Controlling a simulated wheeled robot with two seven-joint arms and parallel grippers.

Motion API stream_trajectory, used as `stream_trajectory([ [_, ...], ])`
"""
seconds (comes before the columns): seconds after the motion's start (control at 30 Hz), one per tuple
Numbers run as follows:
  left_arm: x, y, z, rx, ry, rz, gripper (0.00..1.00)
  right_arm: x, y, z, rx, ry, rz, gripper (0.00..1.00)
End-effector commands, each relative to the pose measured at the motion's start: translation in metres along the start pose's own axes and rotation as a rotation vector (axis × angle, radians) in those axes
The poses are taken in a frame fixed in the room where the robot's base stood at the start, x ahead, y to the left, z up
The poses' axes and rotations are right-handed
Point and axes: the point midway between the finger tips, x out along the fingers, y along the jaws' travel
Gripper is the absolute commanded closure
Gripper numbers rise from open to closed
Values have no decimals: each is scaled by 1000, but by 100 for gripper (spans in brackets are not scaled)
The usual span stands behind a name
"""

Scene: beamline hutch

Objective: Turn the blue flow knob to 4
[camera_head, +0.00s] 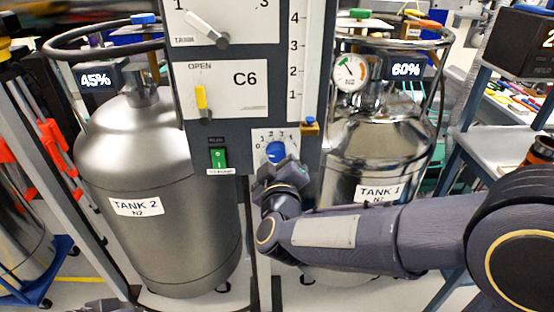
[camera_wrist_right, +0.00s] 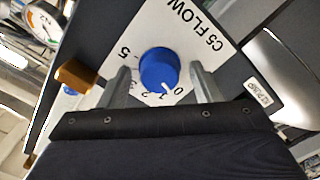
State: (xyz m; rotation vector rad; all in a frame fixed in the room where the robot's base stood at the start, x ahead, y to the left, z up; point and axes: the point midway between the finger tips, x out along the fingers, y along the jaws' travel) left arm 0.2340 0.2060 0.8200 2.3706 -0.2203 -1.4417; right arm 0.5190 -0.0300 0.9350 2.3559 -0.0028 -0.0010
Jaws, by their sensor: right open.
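The blue flow knob (camera_head: 275,151) sits on a white scale plate (camera_head: 262,136) low on the grey panel. In the right wrist view the blue knob (camera_wrist_right: 158,68) has a white mark on its rim, close to the 0 and 1 end of the scale. The plate (camera_wrist_right: 190,30) reads C5 FLOW there. My right gripper (camera_head: 278,175) is in front of the knob, just below it in the head view. In the wrist view my right gripper (camera_wrist_right: 160,68) is open, one finger on each side of the knob, with visible gaps.
A yellow lever (camera_head: 201,97) is above. Tank 2 (camera_head: 160,240) and Tank 1 (camera_head: 350,180) flank the panel.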

Motion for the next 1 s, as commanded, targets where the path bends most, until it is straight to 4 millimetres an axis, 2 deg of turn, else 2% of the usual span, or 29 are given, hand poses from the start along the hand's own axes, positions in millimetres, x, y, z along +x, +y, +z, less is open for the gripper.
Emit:
stream_trajectory([
  [0.23, 0, 0, 0, 0, 0, 0, 100, 1, 0, 0, 0, 0, 0, 43],
  [0.57, 0, 0, 0, 0, 0, 0, 100, 1, 0, 0, 0, 0, -1, 86],
  [0.77, 0, 0, 0, 0, 0, 0, 100, 0, 0, 0, 11, 0, -1, 86],
  [1.0, 2, -1, 1, 0, 0, 0, 100, 1, 0, 1, 101, -1, -1, 86],
])
